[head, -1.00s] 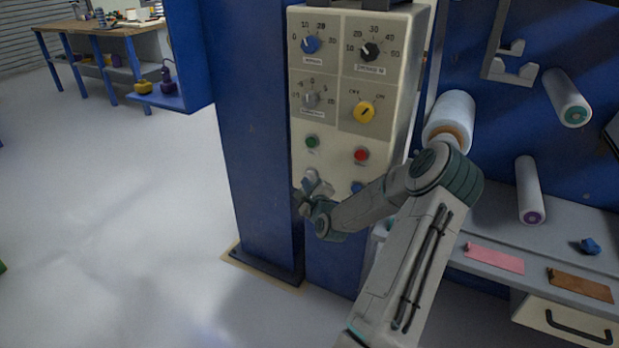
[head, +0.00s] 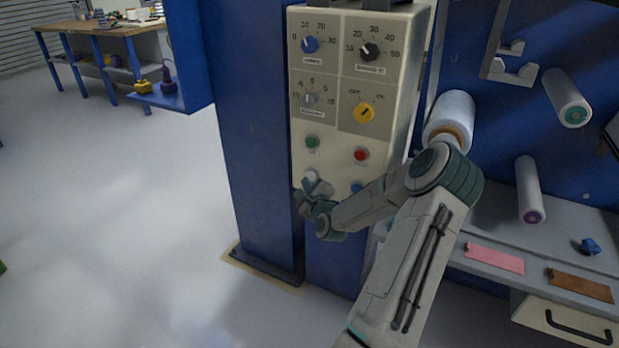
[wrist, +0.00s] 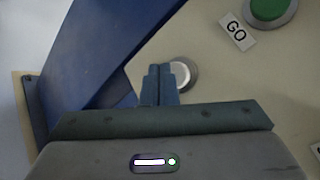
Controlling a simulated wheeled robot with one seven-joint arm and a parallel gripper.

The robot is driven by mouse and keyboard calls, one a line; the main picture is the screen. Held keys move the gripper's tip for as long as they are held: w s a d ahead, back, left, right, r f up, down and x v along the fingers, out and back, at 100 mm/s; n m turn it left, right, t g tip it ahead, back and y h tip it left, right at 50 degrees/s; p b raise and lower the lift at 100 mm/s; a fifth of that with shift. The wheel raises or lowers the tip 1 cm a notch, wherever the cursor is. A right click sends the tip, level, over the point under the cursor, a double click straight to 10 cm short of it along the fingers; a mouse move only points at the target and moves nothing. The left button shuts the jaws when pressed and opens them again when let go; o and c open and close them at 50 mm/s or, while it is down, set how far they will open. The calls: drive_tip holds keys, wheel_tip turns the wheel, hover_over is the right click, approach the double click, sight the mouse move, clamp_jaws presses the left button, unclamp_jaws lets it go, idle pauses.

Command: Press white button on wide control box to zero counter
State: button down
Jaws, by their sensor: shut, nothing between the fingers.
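The control box (head: 340,120) is a tall cream panel on a blue post. Its white button (head: 310,176) is low on the left, below the green button, and my gripper (head: 313,189) is right at it in the head view. In the wrist view the white button (wrist: 183,75) has a grey ring, and the shut fingers of my gripper (wrist: 159,69) cover its left part. The fingers are empty. I cannot tell whether the fingertips touch the button or whether it is pressed in. No counter can be made out.
A green button (head: 312,142), a red button (head: 361,155) and a blue button (head: 357,187) are nearby on the panel. A yellow switch (head: 364,112) and several dials are above. A white roller (head: 450,118) is right of the box. The floor at left is clear.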

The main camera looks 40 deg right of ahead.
drive_tip(key=shift+w+d, duration=0.2)
drive_tip(key=shift+d, duration=0.2)
drive_tip(key=shift+w+d, duration=0.2)
drive_tip(key=shift+d, duration=0.25)
idle(0.8)
drive_tip(key=shift+s+a, duration=0.1)
drive_tip(key=shift+a, duration=0.05)
drive_tip(key=shift+s+a, duration=0.25)
drive_tip(key=shift+a, duration=0.45)
drive_tip(key=shift+s+a+p, duration=0.1)
drive_tip(key=shift+s+a, duration=0.25)
drive_tip(key=shift+a, duration=0.4)
drive_tip(key=shift+s+a+p, duration=0.1)
drive_tip(key=shift+s+a, duration=0.2)
drive_tip(key=shift+a, duration=0.5)
drive_tip(key=shift+s+a+p, duration=0.1)
drive_tip(key=shift+s+a, duration=0.25)
drive_tip(key=shift+a, duration=0.4)
